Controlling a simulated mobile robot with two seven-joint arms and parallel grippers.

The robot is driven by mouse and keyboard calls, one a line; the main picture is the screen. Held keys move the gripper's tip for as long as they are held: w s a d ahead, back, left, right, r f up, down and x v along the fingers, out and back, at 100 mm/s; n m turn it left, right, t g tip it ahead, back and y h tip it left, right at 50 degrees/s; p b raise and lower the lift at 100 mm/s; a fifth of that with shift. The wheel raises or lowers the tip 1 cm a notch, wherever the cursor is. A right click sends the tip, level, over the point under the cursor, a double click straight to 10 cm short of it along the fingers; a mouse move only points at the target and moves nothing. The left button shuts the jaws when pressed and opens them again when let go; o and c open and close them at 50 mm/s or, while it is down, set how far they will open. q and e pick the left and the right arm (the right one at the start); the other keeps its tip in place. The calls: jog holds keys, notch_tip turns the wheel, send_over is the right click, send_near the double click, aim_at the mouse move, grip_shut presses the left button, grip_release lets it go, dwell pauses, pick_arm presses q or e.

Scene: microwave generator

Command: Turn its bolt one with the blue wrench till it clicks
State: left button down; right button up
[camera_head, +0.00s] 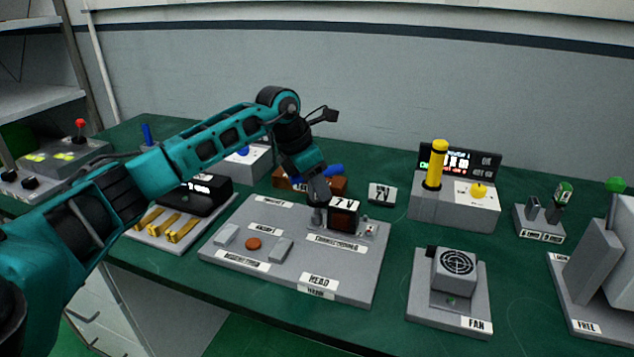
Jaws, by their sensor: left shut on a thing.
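My left gripper (318,190) comes down over the back right part of the grey plate (350,278) labelled HEAD. It is shut on the blue wrench (332,170), whose blue handle shows behind and to the right of the fingers. The wrench's working end is hidden by the gripper. Small metal parts (317,216) sit right below the fingers, next to a small dark display (343,214). I cannot tell which of them is bolt one, or whether the wrench touches it. My right gripper is not in view.
To the right are a grey unit with a yellow cylinder (436,165), a fan block (455,268) and a FREE stand (590,325). At left is a tray with brass bars (165,228). Green table (385,325) shows between them.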

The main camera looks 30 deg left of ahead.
dwell(0.3)
pick_arm(q)
jog(key=shift+r+n+y+p, duration=0.1)
jog(key=shift+n+y+p, duration=0.35)
jog(key=shift+n, duration=0.55)
jog(key=shift+n+y+p, duration=0.3)
jog(key=shift+n+y, duration=0.15)
jog(key=shift+n, duration=0.85)
jog(key=shift+n+t+y+p, duration=0.3)
jog(key=shift+n+y+p, duration=0.1)
jog(key=shift+n, duration=0.8)
jog(key=shift+n+y, duration=0.5)
jog(key=shift+n, duration=0.6)
jog(key=n+y, duration=0.1)
jog(key=n, duration=0.2)
jog(key=shift+n+g+y, duration=0.3)
jog(key=shift+n+g, duration=0.2)
jog(key=shift+n, duration=0.3)
